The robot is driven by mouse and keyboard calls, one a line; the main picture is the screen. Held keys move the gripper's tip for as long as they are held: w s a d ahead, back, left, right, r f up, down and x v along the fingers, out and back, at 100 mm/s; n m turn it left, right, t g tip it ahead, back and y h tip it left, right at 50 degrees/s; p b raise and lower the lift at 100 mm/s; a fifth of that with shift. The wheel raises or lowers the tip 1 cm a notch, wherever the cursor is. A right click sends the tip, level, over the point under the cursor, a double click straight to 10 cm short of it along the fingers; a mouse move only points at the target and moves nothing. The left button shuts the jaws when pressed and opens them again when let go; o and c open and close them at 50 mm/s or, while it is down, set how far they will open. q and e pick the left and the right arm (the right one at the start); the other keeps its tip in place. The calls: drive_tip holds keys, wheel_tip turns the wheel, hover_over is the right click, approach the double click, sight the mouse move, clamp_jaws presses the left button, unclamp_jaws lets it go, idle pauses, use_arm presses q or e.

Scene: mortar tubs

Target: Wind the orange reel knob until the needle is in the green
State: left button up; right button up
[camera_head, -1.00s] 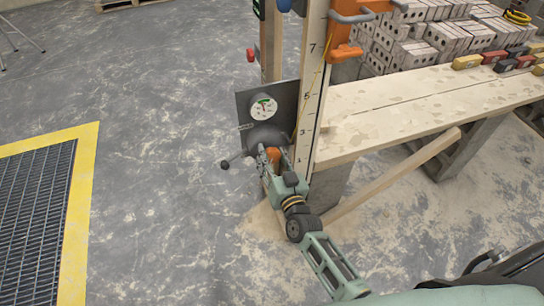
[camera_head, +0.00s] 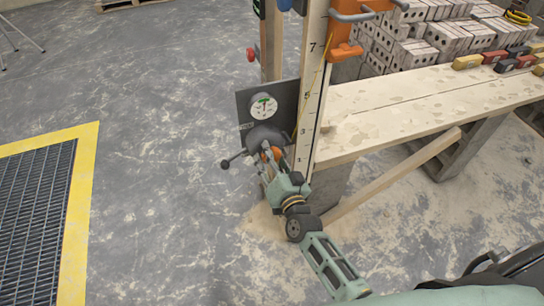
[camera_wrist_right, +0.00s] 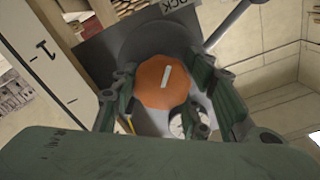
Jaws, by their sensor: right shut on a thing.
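The orange reel knob (camera_wrist_right: 163,82) with a white bar mark fills the middle of the right wrist view. In the head view the knob (camera_head: 277,152) shows only in part behind the fingers. My right gripper (camera_head: 270,156) is shut on it, one finger on each side, as the right wrist view (camera_wrist_right: 162,92) shows. The round white gauge (camera_head: 263,107) sits on a dark plate (camera_head: 245,104) above the knob. Its green band is at the top. The thin needle appears to point up toward the green, but it is too small to be certain. My left gripper is out of view.
A lever with a dark ball end (camera_head: 225,164) sticks out left of the reel. A numbered wooden post (camera_head: 311,90) stands close on the right, beside a plank bench (camera_head: 420,105). A yellow-edged floor grate (camera_head: 82,190) lies left. The floor between is clear.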

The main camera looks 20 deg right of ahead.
drive_tip(key=shift+f, duration=0.15)
drive_tip(key=o, duration=1.2)
drive_tip(key=shift+d, duration=0.1)
drive_tip(key=shift+c, duration=0.2)
drive_tip(key=s, duration=1.2)
drive_tip(key=shift+d, duration=0.15)
